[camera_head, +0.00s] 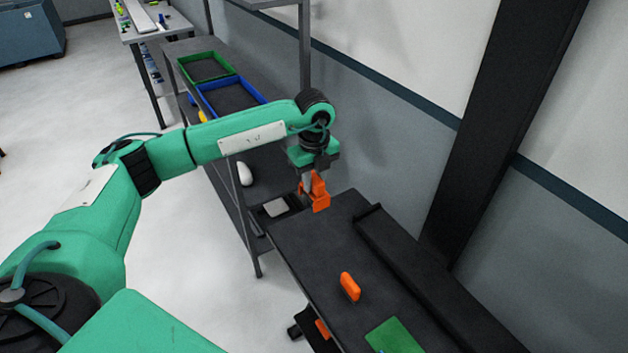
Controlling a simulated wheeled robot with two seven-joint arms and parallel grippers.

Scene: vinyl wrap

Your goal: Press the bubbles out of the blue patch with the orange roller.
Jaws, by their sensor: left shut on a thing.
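My left gripper (310,183) is shut on an orange tool (320,201) at the far end of the dark workbench (300,238). The tool's shape is too small to tell whether it is the roller. I cannot tell whether it touches the bench. A second orange piece (350,287) with a rounded outline stands on the bench, nearer to me. A flat green sheet (395,337) lies at the bottom edge of the view. My right gripper is not in view.
A long dark raised bar (415,270) runs along the wall side of the bench. A grey shelf rack stands beyond, with a green tray (232,72) and a blue tray (262,97). A white object (245,173) and a pale flat piece (276,207) lie lower down.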

